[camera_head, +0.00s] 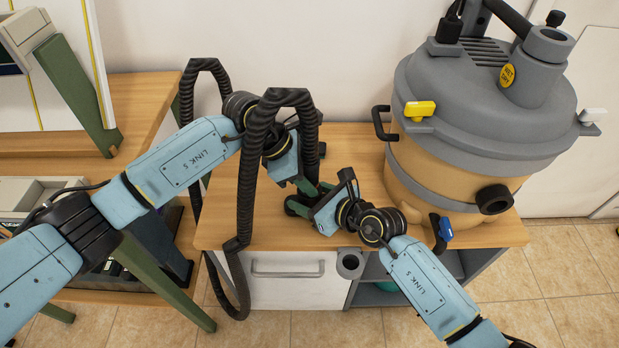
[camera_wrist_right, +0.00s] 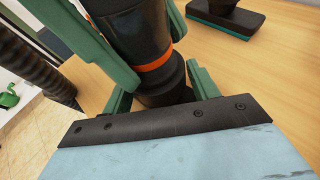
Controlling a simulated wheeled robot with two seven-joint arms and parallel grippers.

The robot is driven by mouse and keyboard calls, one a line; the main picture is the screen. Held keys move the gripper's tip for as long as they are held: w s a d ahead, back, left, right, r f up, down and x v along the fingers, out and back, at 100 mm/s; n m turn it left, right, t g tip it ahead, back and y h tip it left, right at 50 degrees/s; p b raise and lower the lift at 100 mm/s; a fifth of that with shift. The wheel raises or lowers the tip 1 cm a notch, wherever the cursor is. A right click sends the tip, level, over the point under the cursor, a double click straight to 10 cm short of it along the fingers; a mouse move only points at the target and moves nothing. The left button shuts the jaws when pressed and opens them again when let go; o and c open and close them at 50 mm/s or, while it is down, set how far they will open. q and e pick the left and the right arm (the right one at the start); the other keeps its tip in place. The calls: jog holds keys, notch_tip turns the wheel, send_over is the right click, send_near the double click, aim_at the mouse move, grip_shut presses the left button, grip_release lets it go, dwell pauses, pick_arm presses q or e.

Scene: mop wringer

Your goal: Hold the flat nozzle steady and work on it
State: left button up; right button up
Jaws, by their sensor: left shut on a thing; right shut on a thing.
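A black round piece with an orange ring (camera_wrist_right: 157,62), which I take to be the flat nozzle, stands between green fingers in the right wrist view. My right gripper (camera_head: 301,205) is shut on its lower black end; it also shows in the right wrist view (camera_wrist_right: 165,92). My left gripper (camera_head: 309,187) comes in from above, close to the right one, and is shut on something. Green fingers at the top of the right wrist view seem to be its own, on the same piece. In the head view both hands hide the nozzle, so its flat end cannot be told.
A ribbed black hose (camera_head: 246,175) loops in front of my left wrist. The grey and orange vacuum drum (camera_head: 450,175) stands right on the wooden bench (camera_head: 225,225). A dark green and black block (camera_wrist_right: 228,18) lies on the wood. A second bench (camera_head: 140,95) stands left.

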aim_at(309, 160)
pick_arm(q)
jog(key=shift+r, duration=0.35)
jog(key=shift+r, duration=2.65)
pick_arm(e)
jog(key=o, duration=1.1)
jog(key=shift+d, duration=0.1)
jog(key=v, duration=1.2)
